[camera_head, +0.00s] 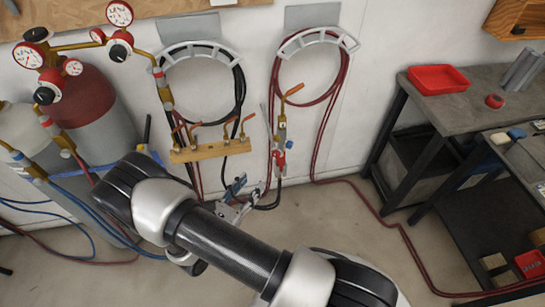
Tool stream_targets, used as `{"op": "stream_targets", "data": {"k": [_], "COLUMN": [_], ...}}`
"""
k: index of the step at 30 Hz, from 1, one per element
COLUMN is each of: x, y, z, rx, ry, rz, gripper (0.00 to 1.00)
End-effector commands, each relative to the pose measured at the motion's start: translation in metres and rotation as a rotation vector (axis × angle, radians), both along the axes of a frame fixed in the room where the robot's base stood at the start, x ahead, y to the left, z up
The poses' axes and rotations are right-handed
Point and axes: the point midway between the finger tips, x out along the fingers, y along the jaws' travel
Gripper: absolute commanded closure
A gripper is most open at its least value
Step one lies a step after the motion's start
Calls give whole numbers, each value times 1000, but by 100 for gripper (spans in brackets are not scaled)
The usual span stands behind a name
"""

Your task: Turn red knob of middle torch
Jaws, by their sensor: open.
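A torch (281,132) with a brass body and a copper-coloured tip hangs upright on the wall below the right hose hanger. A red knob (279,158) shows at its lower part. Several copper-tipped pieces stand in a wooden rack (210,150) to its left. Which one counts as the middle torch is not certain from this view. My gripper (245,195) is open, below and slightly left of the red knob and apart from it as seen here. Its fingers are small in the picture, and nothing shows between them.
Gas cylinders (88,100) with gauges stand at the left. Hoses hang from two wall hangers (318,36) and run across the floor. A grey workbench (462,105) with a red tray (438,79) stands at the right. The floor between is mostly clear.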

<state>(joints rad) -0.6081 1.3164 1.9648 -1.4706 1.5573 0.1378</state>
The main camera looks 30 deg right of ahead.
Motion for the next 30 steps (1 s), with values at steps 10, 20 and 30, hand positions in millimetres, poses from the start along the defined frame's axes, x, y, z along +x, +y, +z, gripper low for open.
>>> {"op": "stream_targets", "data": {"k": [10,20,30], "x": [37,62,67], "y": [-70,-114,-122], "z": [-1,-1,0], "rx": [1,2,0], "ry": [-2,-1,-1], "rz": [-9,-5,-1], "gripper": [59,59,59]}}
